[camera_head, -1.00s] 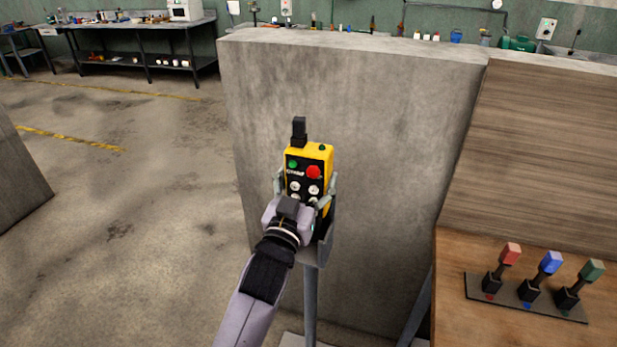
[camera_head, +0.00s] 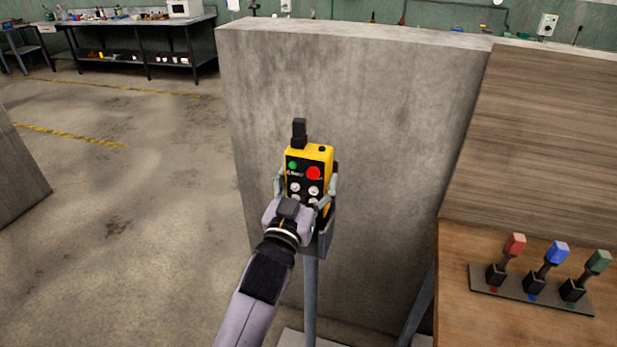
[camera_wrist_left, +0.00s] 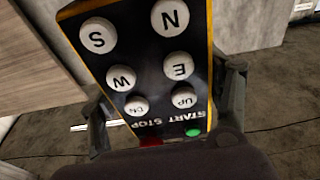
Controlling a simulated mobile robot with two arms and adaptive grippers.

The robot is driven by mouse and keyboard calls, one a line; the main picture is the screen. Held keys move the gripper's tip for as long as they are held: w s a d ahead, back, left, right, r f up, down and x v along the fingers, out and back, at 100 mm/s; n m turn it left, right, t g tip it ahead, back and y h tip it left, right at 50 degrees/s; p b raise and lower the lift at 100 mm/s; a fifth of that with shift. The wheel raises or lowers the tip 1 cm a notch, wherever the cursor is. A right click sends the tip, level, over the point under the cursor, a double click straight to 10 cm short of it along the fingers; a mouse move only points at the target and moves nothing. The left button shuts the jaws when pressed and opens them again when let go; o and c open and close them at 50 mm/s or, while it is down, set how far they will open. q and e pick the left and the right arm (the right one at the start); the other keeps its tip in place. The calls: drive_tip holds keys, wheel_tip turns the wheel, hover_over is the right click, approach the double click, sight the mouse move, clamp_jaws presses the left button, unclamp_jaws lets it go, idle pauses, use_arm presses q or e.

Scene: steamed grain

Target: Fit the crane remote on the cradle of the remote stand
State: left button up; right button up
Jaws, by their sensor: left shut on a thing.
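The yellow and black crane remote (camera_head: 322,153) is upright in the head view, its button face toward me, with a green and a red button near the top. My left gripper (camera_head: 306,190) is shut on its sides. The remote also fills much of the left wrist view (camera_wrist_left: 150,75), with fingers on both sides. The remote stand (camera_head: 310,290) is a grey post with a dark cradle (camera_head: 325,238) at its top, behind and below the remote. The gripper hides the remote's lower end, so I cannot tell if it sits in the cradle. My right gripper is not in view.
A concrete wall block (camera_head: 380,120) stands close behind the stand. A wooden desk (camera_head: 460,325) at the right carries a panel (camera_head: 545,299) with red, blue and green levers. Open floor (camera_head: 130,240) lies to the left.

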sight(305, 199)
use_arm(q)
drive_tip(key=shift+f+b, duration=0.9)
drive_tip(key=shift+f, duration=0.55)
drive_tip(key=o, duration=1.7)
drive_tip(key=shift+o, duration=0.4)
drive_tip(key=shift+f, duration=0.1)
